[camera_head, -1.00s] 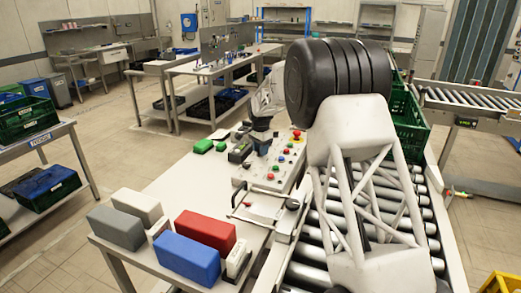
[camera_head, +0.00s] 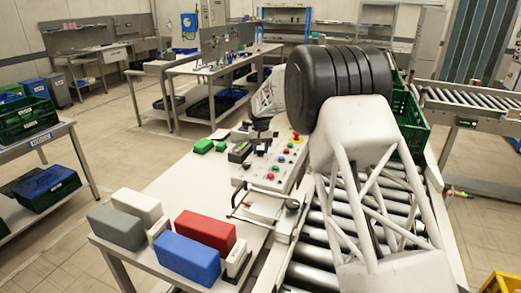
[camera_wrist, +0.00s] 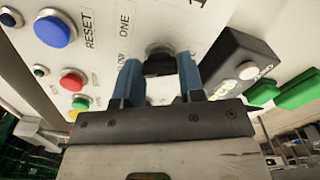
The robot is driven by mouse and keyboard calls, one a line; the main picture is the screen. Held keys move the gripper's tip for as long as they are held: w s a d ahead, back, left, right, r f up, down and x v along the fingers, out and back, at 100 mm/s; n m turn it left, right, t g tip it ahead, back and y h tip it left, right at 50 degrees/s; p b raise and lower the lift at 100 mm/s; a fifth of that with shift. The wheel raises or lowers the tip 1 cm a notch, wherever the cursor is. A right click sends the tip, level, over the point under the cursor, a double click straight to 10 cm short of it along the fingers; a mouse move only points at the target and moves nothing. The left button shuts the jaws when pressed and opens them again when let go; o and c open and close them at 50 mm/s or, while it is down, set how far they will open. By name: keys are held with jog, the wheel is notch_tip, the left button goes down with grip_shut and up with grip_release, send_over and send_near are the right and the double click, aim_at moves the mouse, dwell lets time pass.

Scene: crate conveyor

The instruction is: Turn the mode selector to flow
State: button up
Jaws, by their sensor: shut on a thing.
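In the wrist view my gripper (camera_wrist: 160,62) has its two blue fingers on either side of a dark selector knob (camera_wrist: 158,67), and it is shut on it. The knob sits on the pale control panel (camera_wrist: 100,62). A label reading "ONE" lies beside it. Other labels around the knob are partly covered by the fingers, so the knob's pointing direction cannot be read. In the head view the control panel (camera_head: 250,183) stands on the white table, with my gripper over its far left part. The knob cannot be made out there.
The wrist view shows a blue RESET button (camera_wrist: 55,29), a red button (camera_wrist: 73,80), a black display box (camera_wrist: 238,65) and green blocks (camera_wrist: 300,93) close by. In the head view, red, blue, grey and white blocks lie at the near table end. A roller conveyor (camera_head: 318,235) runs alongside.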

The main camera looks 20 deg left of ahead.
jog(key=shift+r+n, duration=0.1)
jog(key=shift+n, duration=1.6)
jog(key=o, duration=0.9)
jog(key=shift+o, duration=0.2)
jog(key=shift+r, duration=3.85)
